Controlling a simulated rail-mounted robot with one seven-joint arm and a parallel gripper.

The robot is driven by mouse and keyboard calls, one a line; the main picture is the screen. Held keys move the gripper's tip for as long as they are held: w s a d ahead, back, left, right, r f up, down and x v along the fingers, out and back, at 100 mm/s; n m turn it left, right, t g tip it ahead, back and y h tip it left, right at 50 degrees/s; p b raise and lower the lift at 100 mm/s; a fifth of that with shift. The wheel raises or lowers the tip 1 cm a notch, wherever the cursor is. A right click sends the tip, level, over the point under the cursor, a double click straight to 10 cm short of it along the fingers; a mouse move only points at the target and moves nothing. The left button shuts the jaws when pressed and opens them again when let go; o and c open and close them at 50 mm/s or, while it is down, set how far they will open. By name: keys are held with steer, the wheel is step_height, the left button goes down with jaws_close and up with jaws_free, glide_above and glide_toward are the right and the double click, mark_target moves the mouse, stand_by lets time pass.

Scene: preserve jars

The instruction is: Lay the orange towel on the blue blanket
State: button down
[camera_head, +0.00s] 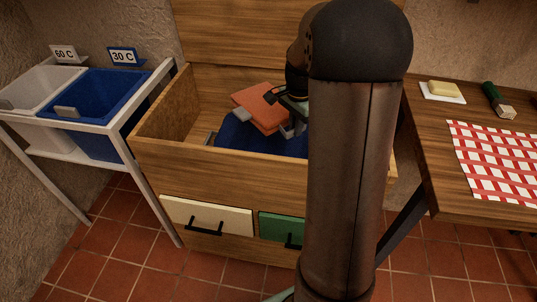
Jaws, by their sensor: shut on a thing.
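The folded orange towel (259,107) is inside the open wooden chest, over the blue blanket (240,139). My gripper (286,112) is shut on the towel's right side. The towel looks slightly tilted, and I cannot tell whether its underside touches the blanket. The blanket lies low in the chest. Its right part is hidden behind my arm, and the chest's front wall hides its lower edge.
The wooden chest (215,165) has high walls around the blanket and a raised lid (235,40) behind. A white bin (38,92) and a blue bin (105,95) stand left. A table (430,120) at right holds a checkered cloth (495,160), butter-coloured block (443,89) and green-handled brush (492,95).

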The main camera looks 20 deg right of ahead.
steer(key=shift+d+f, duration=0.15)
steer(key=shift+f, duration=0.3)
step_height(320, 180, down, 9)
steer(key=shift+f+b, duration=0.15)
steer(key=shift+b, duration=0.7)
steer(key=shift+f, duration=0.2)
steer(key=c, duration=1.5)
jaws_free()
step_height(320, 180, up, 12)
steer(key=shift+s+r+p, duration=0.1)
steer(key=shift+r+p, duration=0.1)
steer(key=shift+p, duration=0.8)
